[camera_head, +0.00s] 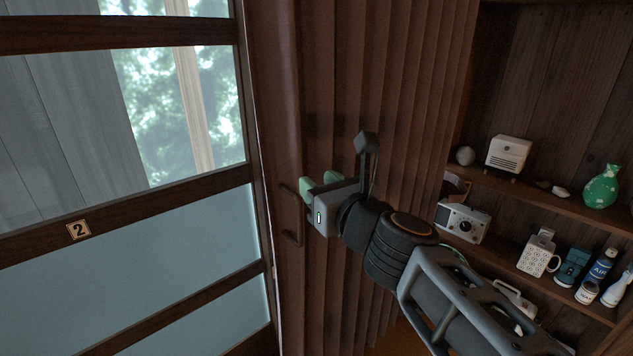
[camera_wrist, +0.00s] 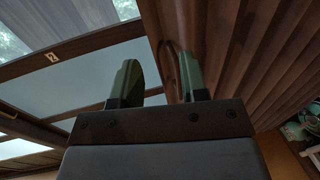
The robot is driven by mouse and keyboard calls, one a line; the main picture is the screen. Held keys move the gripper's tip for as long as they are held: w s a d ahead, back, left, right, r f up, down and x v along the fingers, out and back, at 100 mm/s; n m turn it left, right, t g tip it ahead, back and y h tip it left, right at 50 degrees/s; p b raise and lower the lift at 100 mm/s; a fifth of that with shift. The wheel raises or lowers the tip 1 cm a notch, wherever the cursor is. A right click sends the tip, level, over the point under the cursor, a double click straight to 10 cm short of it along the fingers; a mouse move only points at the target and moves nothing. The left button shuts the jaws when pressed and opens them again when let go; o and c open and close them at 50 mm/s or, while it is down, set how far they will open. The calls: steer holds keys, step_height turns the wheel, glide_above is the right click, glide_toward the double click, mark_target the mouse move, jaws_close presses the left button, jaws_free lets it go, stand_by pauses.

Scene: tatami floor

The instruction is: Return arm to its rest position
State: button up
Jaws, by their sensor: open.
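My gripper (camera_head: 319,184) is open, with its two green fingers apart, and my arm reaches out from the lower right in the head view. It is close to a dark bar handle (camera_head: 292,240) on the brown folding door (camera_head: 345,100). In the wrist view my gripper (camera_wrist: 157,76) shows a gap between the fingers. The handle (camera_wrist: 166,62) shows in or behind that gap, near the right finger. I cannot tell whether a finger touches it. Part of the handle is hidden by my gripper in the head view.
A glazed sliding panel (camera_head: 130,262) with a "2" plate (camera_head: 79,230) stands at the left.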

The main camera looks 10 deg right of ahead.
steer(key=shift+d, duration=0.1)
step_height(320, 180, down, 15)
steer(key=s+n+g, duration=0.3)
steer(key=n+g, duration=0.4)
steer(key=n, duration=1.2)
steer(key=s+d+f+n+g+h, duration=0.5)
steer(key=d+f+n, duration=0.4)
steer(key=n, duration=0.3)
steer(key=shift+s+d+n+h, duration=0.2)
steer(key=shift+s+n+h, duration=0.1)
steer(key=shift+s+h, duration=0.7)
steer(key=shift+s+f, duration=0.1)
